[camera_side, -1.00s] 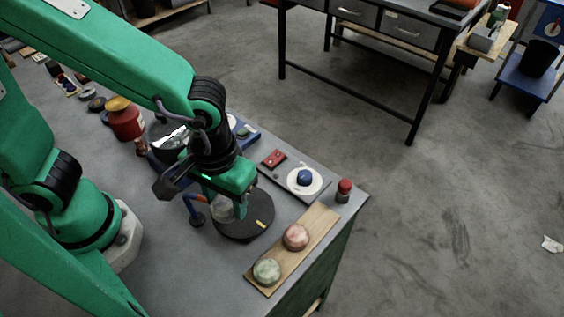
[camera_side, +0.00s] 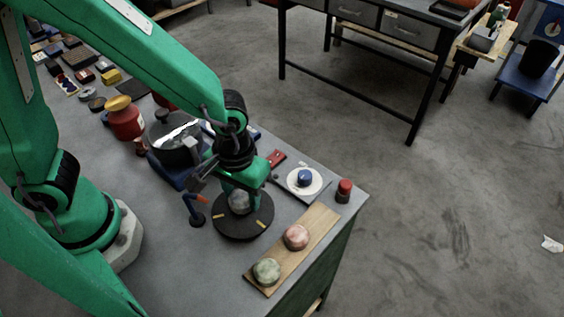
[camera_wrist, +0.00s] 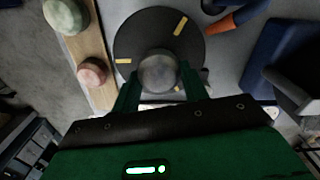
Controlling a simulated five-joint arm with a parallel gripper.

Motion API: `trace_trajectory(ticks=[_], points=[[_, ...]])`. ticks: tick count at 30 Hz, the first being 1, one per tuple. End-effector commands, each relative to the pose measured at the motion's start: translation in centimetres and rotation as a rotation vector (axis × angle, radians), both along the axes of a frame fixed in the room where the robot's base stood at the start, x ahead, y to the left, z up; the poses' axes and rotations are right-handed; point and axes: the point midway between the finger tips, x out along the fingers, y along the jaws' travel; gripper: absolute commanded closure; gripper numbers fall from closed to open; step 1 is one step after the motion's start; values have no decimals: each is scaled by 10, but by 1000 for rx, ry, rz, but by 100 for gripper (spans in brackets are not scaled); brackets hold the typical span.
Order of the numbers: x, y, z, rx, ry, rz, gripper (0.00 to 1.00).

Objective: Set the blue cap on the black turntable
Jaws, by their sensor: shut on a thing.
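The blue cap, a rounded mottled piece that looks pale grey-blue here, is between the fingers of my gripper (camera_side: 240,198); the cap also shows in the wrist view (camera_wrist: 157,72). My gripper is shut on it, one finger on each side. The black turntable (camera_side: 228,229), a flat round disc with yellow marks, lies beneath; it fills the upper middle of the wrist view (camera_wrist: 140,35). The cap is over the disc, low down. I cannot tell whether it touches the surface.
A wooden board (camera_side: 281,256) in front holds a pink cap (camera_side: 296,237) and a green cap (camera_side: 267,271). A blue knob (camera_side: 305,177) sits on a white disc. A dark pot (camera_side: 174,143) stands behind.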

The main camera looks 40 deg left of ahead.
Motion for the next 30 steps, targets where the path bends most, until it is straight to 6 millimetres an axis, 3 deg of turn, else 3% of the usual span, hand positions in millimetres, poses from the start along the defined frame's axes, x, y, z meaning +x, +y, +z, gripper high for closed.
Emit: trace_trajectory(ticks=[6, 19, 20, 23, 30], points=[[0, 0, -15, 0, 0, 0, 82], [0, 0, -19, 0, 0, 0, 82], [0, 0, -19, 0, 0, 0, 54], [0, 0, -19, -1, -1, 0, 35], [0, 0, -19, -1, -1, 0, 34]])
